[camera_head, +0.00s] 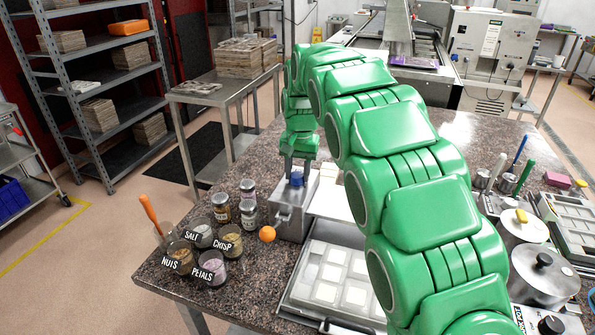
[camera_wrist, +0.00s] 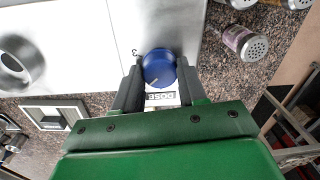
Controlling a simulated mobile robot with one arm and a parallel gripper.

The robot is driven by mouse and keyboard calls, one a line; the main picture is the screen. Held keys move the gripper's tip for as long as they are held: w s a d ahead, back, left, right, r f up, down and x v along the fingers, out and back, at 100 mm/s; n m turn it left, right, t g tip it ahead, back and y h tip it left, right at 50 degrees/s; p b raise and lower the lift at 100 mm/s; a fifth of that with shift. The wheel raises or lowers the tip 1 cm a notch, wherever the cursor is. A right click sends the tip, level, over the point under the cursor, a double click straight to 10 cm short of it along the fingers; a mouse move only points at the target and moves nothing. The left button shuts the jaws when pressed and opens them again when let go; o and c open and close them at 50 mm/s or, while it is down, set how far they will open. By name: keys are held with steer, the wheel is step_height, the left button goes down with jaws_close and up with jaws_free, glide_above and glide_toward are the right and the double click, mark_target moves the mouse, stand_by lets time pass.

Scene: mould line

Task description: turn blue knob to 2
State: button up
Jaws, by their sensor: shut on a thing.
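The blue knob (camera_wrist: 159,67) sits on the top face of a metal machine (camera_wrist: 90,40), with a label reading "DOSE" beside it and a printed 3 near its upper left. A pale pointer line shows on the knob; I cannot tell which number it points to. My gripper (camera_wrist: 158,80) has its two dark fingers on either side of the knob, shut on it. In the head view the knob (camera_head: 296,177) shows small between my fingers, on top of the metal machine (camera_head: 290,215). The 2 mark is not visible.
Labelled jars, including the salt jar (camera_head: 201,233), and an orange ball (camera_head: 267,234) stand left of the machine on the granite table (camera_head: 240,275). A tray of white squares (camera_head: 335,280) lies in front. Metal pots (camera_head: 545,275) stand at the right.

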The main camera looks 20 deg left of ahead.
mark_target(299, 174)
steer(key=shift+m, duration=1.1)
steer(key=o, duration=1.1)
steer(key=shift+c, duration=0.2)
steer(key=shift+r, duration=0.1)
steer(key=r, duration=0.7)
steer(key=shift+d+r, duration=0.1)
steer(key=shift+d, duration=0.1)
steer(key=shift+r, duration=0.2)
